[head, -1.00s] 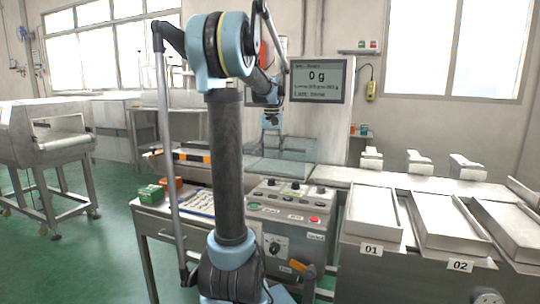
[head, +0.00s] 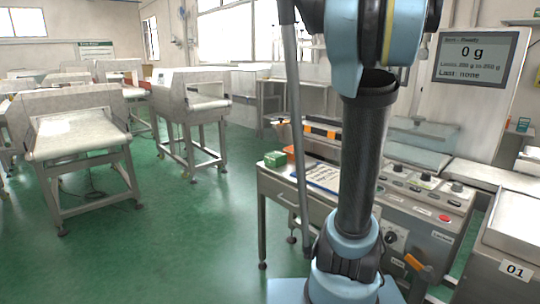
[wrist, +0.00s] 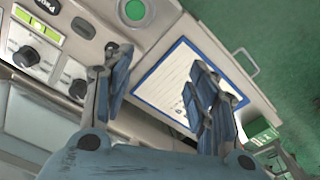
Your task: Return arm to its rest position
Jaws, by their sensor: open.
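My arm (head: 360,165) stands upright on the right of the head view, in front of the control panel. Its upper joint is cut off by the top edge. My gripper is not clearly visible in the head view. In the wrist view my gripper (wrist: 162,88) is open, with its two blue fingers apart and nothing between them. Beneath the fingers are a blue-edged sheet (wrist: 165,82) and the grey control panel (wrist: 85,22) with black knobs and a green button (wrist: 135,9).
A display reading 0 g (head: 472,62) stands behind the panel. A small table holds a green box (head: 275,159) and the sheet. Conveyor machines (head: 75,130) stand on the left. Open green floor lies between.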

